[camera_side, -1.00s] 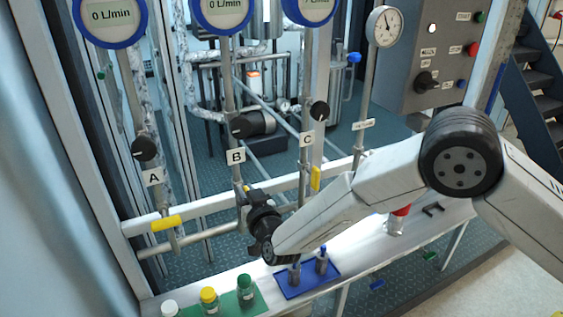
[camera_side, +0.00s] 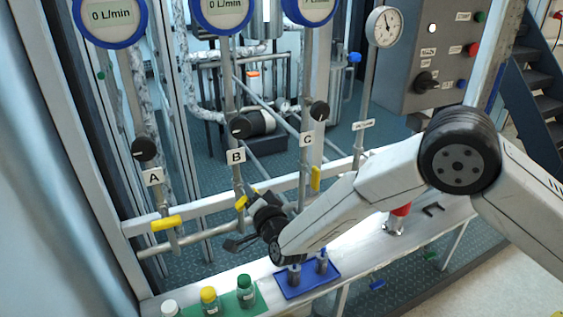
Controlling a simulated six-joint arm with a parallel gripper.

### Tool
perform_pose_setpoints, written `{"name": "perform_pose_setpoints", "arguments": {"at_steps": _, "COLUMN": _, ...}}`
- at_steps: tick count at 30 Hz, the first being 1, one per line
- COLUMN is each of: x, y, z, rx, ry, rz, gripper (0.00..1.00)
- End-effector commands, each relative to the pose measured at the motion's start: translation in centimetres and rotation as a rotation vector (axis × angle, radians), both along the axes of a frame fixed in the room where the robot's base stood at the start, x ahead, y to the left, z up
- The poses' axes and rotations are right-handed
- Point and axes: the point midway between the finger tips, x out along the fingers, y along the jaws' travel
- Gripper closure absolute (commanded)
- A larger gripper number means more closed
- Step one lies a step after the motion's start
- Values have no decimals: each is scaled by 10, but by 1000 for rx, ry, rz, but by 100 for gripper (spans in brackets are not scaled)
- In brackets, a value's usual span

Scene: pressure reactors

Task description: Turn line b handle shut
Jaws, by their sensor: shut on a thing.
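The line B label (camera_side: 236,156) hangs on the middle pipe, with a round black knob above it. The yellow line B handle (camera_side: 241,202) is below the label and looks tilted, partly hidden by my gripper. My gripper (camera_side: 245,217) is at this handle, its dark fingers reaching in from the right. It is shut on the handle, though the contact itself is hard to see.
The line A handle (camera_side: 166,223) lies crosswise to its pipe at the left. Capped bottles (camera_side: 246,291) and a blue tray (camera_side: 308,282) sit on the bench below.

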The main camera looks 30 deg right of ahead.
Motion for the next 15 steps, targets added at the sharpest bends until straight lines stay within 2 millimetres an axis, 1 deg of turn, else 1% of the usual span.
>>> {"name": "perform_pose_setpoints", "arguments": {"at_steps": 9, "x": 0, "y": -3, "z": -6, "rx": 300, "ry": 0, "rz": -1, "gripper": 100}}
{"name": "perform_pose_setpoints", "arguments": {"at_steps": 15, "x": 0, "y": -4, "z": -9, "rx": 466, "ry": 0, "rz": -1, "gripper": 100}}
